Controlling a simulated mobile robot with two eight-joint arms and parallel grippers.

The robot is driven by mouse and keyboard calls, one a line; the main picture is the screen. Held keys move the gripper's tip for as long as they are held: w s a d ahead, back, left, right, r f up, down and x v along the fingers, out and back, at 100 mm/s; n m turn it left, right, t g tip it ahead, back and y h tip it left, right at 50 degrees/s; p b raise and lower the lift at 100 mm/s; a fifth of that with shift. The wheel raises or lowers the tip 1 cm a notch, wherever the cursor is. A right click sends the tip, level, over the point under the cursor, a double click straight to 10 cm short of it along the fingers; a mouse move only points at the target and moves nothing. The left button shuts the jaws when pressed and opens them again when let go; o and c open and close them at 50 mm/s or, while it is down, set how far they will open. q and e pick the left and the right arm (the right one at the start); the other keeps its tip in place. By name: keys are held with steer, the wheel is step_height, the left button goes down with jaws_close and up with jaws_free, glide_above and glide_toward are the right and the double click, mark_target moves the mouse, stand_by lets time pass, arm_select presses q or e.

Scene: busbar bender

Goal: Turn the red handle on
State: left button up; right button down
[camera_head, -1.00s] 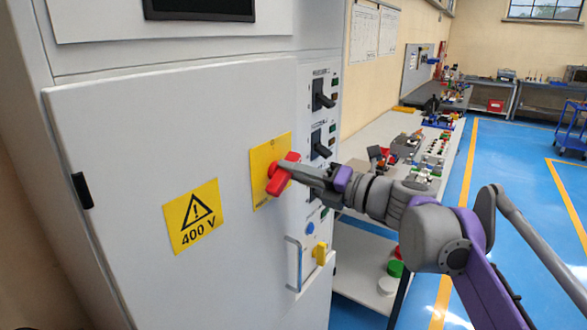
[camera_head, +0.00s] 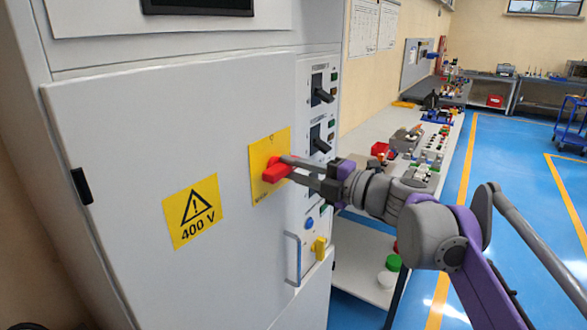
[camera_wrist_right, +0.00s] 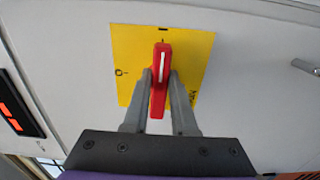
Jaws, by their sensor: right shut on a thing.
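The red handle (camera_head: 276,170) sits on a yellow plate (camera_head: 257,188) on the grey cabinet door. My right gripper (camera_head: 289,169) is at the handle, with its two grey fingers spread one above the other. In the right wrist view, the red handle (camera_wrist_right: 161,78) stands lengthwise between the fingers of my right gripper (camera_wrist_right: 161,88), which are shut on its sides. The handle's white line points to a short black mark at the upper part of the yellow plate (camera_wrist_right: 195,55). A "0" mark is at the plate's left side there. My left gripper is not in view.
A 400 V warning sign (camera_head: 194,210) is on the door. A long workbench (camera_head: 362,130) with parts stands behind my right arm.

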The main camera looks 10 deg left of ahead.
stand_by(0.3)
steer(key=c, duration=0.7)
jaws_free()
steer(key=b+v, duration=0.1)
steer(key=v, duration=0.9)
steer(key=shift+s+d, duration=0.15)
steer(key=shift+d, duration=0.25)
